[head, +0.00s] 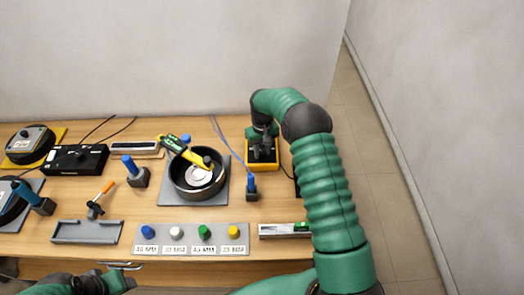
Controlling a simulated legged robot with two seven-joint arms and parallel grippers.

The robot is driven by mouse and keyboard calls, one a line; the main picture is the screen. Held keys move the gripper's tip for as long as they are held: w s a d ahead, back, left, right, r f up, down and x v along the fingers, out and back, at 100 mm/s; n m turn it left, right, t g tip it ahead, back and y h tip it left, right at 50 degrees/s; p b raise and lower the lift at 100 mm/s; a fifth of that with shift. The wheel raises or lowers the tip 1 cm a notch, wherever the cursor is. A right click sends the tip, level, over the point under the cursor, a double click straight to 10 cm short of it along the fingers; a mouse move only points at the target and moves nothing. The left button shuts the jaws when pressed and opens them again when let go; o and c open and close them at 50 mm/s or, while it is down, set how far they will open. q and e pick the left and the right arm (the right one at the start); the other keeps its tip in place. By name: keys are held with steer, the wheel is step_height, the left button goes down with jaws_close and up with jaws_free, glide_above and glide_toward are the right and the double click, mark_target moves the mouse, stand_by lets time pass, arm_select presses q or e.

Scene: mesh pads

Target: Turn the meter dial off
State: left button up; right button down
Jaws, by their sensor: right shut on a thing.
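The meter (275,167), a yellow-edged box with a dark face, stands at the right back part of the table. My right gripper (262,152) points down onto its face and is shut on the meter dial. The gripper hides the dial, so its setting cannot be read.
A black round pot (180,187) with a yellow-and-green tool across it stands on a grey plate left of the meter. A blue-topped post (251,188) stands between them. A grey strip (190,248) with several coloured knobs lies in front. Cables run across the back.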

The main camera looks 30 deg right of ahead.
mark_target(262, 151)
steer(key=shift+w+d+r, duration=0.1)
steer(key=shift+w+r, duration=0.05)
steer(key=shift+w, duration=0.05)
steer(key=c, duration=1.4)
jaws_free()
steer(key=shift+c, duration=0.2)
steer(key=o, duration=0.4)
steer(key=shift+s, duration=0.1)
step_height(262, 151, up, 16)
steer(key=shift+r+b, duration=0.2)
steer(key=shift+b, duration=0.65)
